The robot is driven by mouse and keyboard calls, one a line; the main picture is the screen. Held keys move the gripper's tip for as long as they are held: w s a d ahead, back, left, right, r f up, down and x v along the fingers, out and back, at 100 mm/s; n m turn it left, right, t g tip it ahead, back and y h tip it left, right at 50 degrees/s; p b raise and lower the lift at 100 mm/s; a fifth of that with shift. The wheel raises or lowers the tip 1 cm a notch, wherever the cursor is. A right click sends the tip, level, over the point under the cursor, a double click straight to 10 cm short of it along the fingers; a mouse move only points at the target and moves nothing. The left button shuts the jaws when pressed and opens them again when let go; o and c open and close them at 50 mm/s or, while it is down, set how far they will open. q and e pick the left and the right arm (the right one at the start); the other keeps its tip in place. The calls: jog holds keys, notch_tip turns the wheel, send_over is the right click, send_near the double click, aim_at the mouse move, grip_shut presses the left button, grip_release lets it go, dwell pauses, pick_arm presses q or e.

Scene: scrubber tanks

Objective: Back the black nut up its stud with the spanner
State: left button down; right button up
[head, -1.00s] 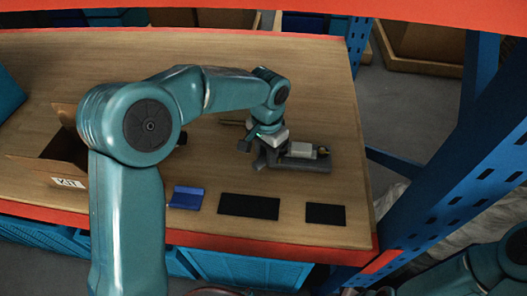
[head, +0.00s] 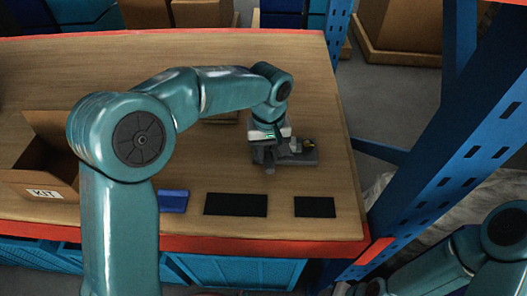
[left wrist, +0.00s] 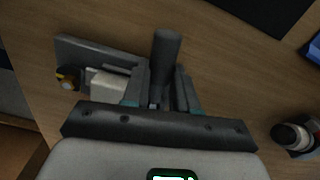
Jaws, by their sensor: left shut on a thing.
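My left gripper (head: 268,150) is low over the table beside a grey fixture (head: 303,157). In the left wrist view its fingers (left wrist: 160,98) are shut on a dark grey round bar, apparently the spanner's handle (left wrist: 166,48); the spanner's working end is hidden. The fixture is a flat grey plate (left wrist: 85,52) carrying a pale block (left wrist: 108,86). At the block's end is a small yellow and black part (left wrist: 67,78), perhaps the nut and stud; it also shows in the head view (head: 309,143). I cannot tell whether the spanner touches the nut. My right gripper is out of view.
An open KIT carton (head: 42,180) stands at the left. A blue piece (head: 173,201) and two black pads (head: 236,204) (head: 315,207) lie along the front edge. A blue rack post (head: 470,165) rises at the right. A dark object with a pale ring (left wrist: 288,137) is at right in the wrist view.

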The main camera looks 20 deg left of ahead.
pick_arm(q)
jog(key=shift+d+n, duration=0.1)
jog(key=shift+n, duration=0.2)
jog(key=shift+s+a+m, duration=0.15)
jog(key=shift+a+m, duration=0.25)
jog(key=shift+m, duration=0.4)
jog(key=shift+r, duration=0.15)
jog(key=shift+r+p, duration=0.75)
jog(key=shift+r, duration=0.1)
